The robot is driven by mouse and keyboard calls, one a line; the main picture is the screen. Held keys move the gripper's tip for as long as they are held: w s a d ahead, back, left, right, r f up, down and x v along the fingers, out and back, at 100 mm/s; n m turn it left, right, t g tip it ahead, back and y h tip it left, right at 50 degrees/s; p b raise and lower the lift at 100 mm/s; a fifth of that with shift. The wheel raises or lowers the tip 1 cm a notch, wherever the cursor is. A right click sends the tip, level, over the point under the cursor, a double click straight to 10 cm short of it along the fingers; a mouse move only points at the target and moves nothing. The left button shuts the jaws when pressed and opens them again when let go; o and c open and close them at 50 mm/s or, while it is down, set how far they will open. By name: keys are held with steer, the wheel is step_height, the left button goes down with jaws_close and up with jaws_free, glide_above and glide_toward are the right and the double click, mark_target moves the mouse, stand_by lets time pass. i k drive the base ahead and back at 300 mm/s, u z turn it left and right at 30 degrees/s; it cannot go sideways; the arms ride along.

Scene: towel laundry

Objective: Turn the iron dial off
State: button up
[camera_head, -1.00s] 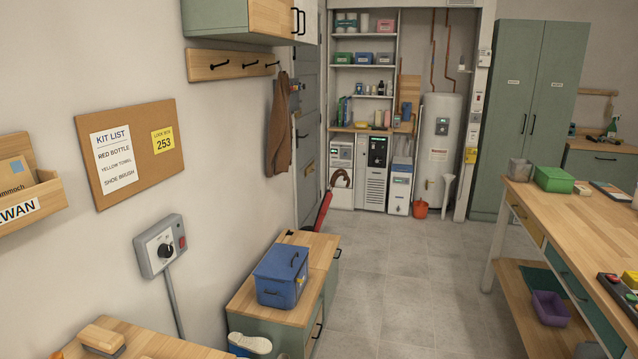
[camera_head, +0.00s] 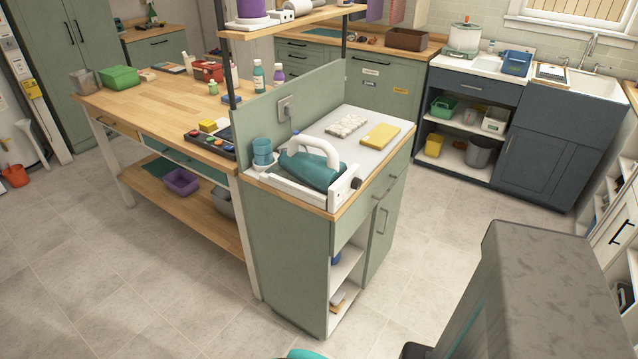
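A teal iron (camera_head: 312,170) with a white handle rests on a white stand (camera_head: 300,190) on top of a green counter unit. A dark round dial (camera_head: 356,183) sits at the right front end of the stand. Its setting is too small to read. A wall socket (camera_head: 286,108) is on the green panel behind the iron. My gripper is not in view. Grey and dark parts at the lower right appear to be mine.
A wooden workbench (camera_head: 150,105) adjoins the unit at left. The tiled floor (camera_head: 130,270) in front is clear.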

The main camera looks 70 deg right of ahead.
mark_target(356, 182)
steer(key=k, duration=0.45)
steer(key=z, duration=0.8)
steer(key=i, duration=0.45)
steer(key=u, duration=0.7)
steer(key=k, duration=0.15)
steer(key=z, duration=2.4)
